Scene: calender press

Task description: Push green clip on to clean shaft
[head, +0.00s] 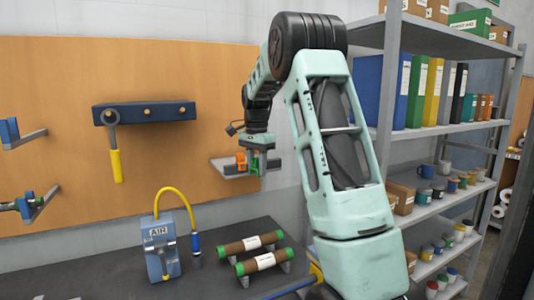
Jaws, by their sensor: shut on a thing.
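My gripper (255,168) is small in the head view, pointing down in front of the right end of the orange-brown wall panel. It is shut on a small green piece, which looks like the green clip (254,160). A grey shaft or bracket (226,167) sticks out at the same spot, with a small orange part (241,162) beside the clip. The clip and shaft overlap in the picture; I cannot tell whether they touch. The fingertips partly hide this area. I cannot tell which shaft is the clean one.
Two other blue brackets with grey bars (31,204) are on the panel's left. A dark rail (145,113) holds a yellow-handled tool (116,165). On the dark bench (110,285) are an AIR unit (160,248) and two green-ended rolls (262,262). Shelving (420,135) stands right.

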